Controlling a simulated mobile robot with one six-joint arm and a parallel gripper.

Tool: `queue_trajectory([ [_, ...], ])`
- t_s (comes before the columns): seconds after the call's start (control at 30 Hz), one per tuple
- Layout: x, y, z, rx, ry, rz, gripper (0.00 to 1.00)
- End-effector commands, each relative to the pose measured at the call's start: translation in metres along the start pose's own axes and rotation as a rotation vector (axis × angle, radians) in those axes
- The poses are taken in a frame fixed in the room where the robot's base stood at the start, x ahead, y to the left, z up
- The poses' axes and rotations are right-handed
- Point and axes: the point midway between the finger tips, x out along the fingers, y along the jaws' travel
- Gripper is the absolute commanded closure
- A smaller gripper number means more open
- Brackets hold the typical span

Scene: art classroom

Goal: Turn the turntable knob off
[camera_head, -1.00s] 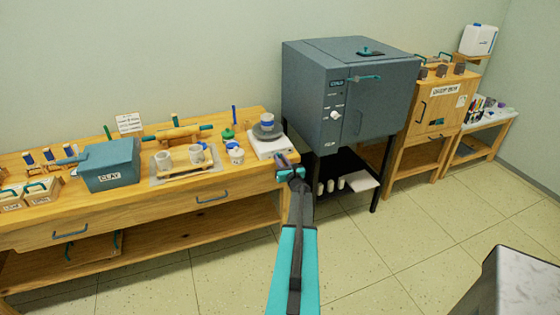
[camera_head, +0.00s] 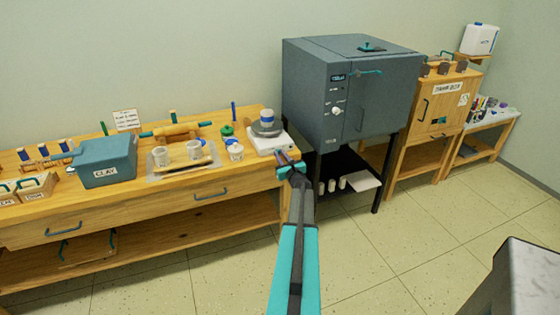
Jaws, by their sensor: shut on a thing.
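The turntable is a white square base (camera_head: 262,144) with a dark round plate (camera_head: 268,129) on top, at the right end of the wooden workbench. A white cup with a blue band (camera_head: 267,117) stands on the plate. My gripper (camera_head: 288,160) is at the front right corner of the turntable's base, by the bench's right edge. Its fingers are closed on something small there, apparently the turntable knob. The knob itself is hidden by the fingers, so its position cannot be read.
A grey kiln (camera_head: 350,95) on a dark stand is just right of the bench. Left of the turntable are a small white jar (camera_head: 236,152), a tray (camera_head: 183,172) with cups, and a clay bin (camera_head: 106,162). A grey-topped block (camera_head: 530,280) is at lower right. The floor between is clear.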

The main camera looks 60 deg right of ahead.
Motion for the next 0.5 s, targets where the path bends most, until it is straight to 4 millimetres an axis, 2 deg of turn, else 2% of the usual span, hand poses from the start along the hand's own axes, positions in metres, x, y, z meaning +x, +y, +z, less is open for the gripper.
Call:
queue_trajectory([
  [0.5, -0.0001, 0.0029, -0.0035, -0.129, -0.001, 0.004, 1.00],
])
